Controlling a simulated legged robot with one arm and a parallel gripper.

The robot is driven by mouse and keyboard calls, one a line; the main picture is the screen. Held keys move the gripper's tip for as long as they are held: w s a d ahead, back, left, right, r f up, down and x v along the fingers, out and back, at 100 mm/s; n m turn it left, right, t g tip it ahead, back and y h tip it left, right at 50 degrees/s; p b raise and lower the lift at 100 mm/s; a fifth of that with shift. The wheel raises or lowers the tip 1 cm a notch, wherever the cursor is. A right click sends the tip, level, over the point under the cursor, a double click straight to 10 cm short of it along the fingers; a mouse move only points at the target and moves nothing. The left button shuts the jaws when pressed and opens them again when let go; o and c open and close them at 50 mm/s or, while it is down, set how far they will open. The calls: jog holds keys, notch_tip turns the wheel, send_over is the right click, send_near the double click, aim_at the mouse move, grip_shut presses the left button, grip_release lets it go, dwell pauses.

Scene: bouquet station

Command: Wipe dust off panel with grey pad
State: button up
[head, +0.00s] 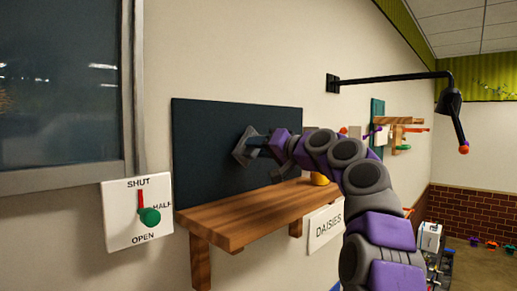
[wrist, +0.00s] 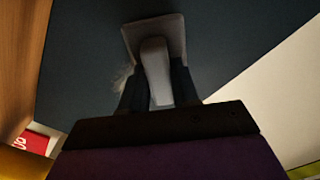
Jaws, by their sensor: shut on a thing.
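The dark panel (head: 215,140) is fixed to the wall above a wooden shelf. My gripper (head: 262,146) is shut on the grey pad (head: 245,147) and holds it up at the panel's face, near the panel's middle. In the wrist view the grey pad (wrist: 155,38) shows with its handle between my fingers (wrist: 155,85). The dark panel (wrist: 240,40) fills most of that view behind the pad. A small pale smudge, perhaps dust (wrist: 122,77), shows left of the fingers. I cannot tell whether the pad touches the panel.
The wooden shelf (head: 240,212) juts out below the panel, with a yellow object (head: 319,179) at its right end. A sign reading DAISIES (head: 325,227) hangs below. A SHUT/HALF/OPEN lever plate (head: 120,222) is at left. A black wall arm (head: 390,79) juts out at upper right.

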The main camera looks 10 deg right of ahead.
jog(key=shift+p+x, duration=0.5)
jog(key=shift+x, duration=0.4)
jog(key=shift+w+d+r+p, duration=0.1)
jog(key=shift+w+d+p, duration=0.45)
jog(key=shift+d+p, duration=0.3)
jog(key=shift+w+d+p, duration=0.55)
jog(key=shift+d+p, duration=0.15)
jog(key=shift+d, duration=0.2)
jog(key=w+d+p, duration=0.4)
jog(key=d+p, duration=0.2)
jog(key=shift+w, duration=0.3)
jog(key=shift+a+f, duration=0.2)
